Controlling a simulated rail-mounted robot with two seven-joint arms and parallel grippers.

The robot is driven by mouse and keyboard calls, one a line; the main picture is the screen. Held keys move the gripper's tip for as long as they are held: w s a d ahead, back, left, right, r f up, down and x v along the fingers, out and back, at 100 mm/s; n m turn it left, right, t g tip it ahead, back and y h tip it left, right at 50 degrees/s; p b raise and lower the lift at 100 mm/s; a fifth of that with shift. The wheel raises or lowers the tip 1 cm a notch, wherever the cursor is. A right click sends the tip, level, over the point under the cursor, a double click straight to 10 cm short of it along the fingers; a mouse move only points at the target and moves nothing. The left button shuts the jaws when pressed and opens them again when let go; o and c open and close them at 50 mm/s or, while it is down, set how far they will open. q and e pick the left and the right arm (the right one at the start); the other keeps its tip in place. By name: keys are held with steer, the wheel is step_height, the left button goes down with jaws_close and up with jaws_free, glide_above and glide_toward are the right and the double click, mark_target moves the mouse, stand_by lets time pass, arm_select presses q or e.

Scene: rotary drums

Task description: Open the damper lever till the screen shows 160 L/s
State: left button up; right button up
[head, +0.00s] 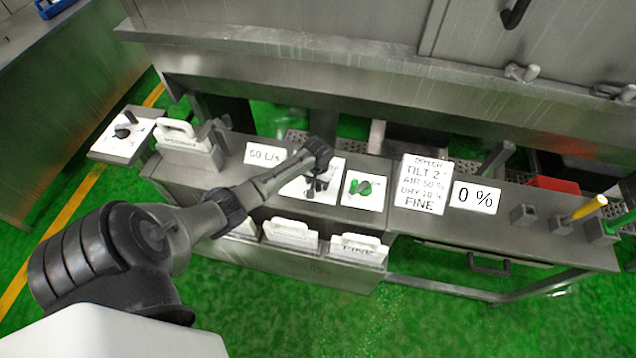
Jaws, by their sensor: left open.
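The flow screen (265,153) is a small white sign on the grey bench and seems to read 60 L/s; its first digit is not sharp. Just right of it is a white plate (325,193) with dark parts on it. I take these for the damper lever, but my gripper and wrist cover much of them. My left gripper (316,184) is open and points down at the plate, over the dark parts. I cannot tell whether its fingers touch or surround the lever. My right gripper is not in view.
A green knob (362,188) sits on the plate to the right. Beyond are a text card (424,184), a 0 % screen (475,197) and a yellow-handled lever (589,207). A black-knob panel (123,134) is at left. White-handled cards (290,234) stand along the front.

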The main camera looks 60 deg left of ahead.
arm_select(q)
steer(key=shift+f, duration=0.3)
jaws_close()
stand_by(0.5)
